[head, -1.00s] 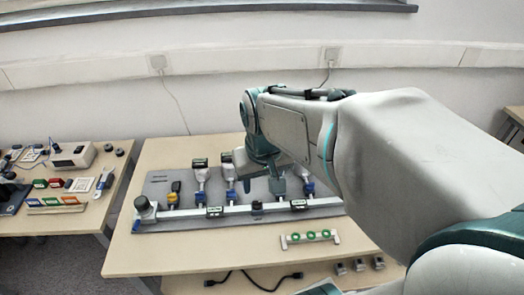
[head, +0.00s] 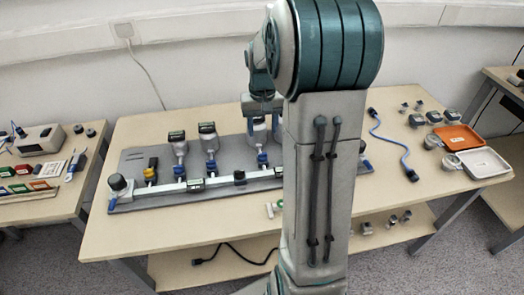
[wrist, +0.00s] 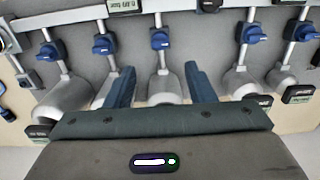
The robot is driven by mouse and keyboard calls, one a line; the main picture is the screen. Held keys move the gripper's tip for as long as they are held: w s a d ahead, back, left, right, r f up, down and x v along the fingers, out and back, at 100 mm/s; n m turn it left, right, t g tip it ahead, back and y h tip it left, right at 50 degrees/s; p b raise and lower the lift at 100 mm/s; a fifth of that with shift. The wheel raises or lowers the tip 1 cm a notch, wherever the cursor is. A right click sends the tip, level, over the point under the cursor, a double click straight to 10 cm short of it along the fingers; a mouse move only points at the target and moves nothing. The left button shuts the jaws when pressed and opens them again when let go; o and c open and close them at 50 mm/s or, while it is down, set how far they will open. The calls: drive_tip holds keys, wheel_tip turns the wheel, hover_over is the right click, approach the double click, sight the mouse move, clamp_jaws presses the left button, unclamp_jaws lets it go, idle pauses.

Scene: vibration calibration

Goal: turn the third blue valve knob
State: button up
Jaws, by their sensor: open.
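A row of valves with blue knobs stands on a grey panel (head: 130,160) on the table. The third blue knob from the left (head: 262,158) is in the head view; it is the middle one in the wrist view (wrist: 160,40). My gripper (head: 263,128) is open above that valve's silver body. In the wrist view its two fingers (wrist: 159,74) lie on either side of this valve's line, with the knob ahead of the fingertips, apart from them. Nothing is held. My arm hides part of the panel's right side in the head view.
Other blue knobs sit close on both sides, such as the second one (head: 211,164). A white rail (head: 215,183) runs along the panel's front. A blue cable (head: 392,143), an orange tray (head: 457,137) and a white tray (head: 484,163) lie to the right.

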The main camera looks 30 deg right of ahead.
sight(263, 156)
wheel_tip(263, 156, down, 10)
drive_tip(key=shift+r+b, duration=0.15)
drive_tip(key=shift+b, duration=0.2)
drive_tip(key=c, duration=1)
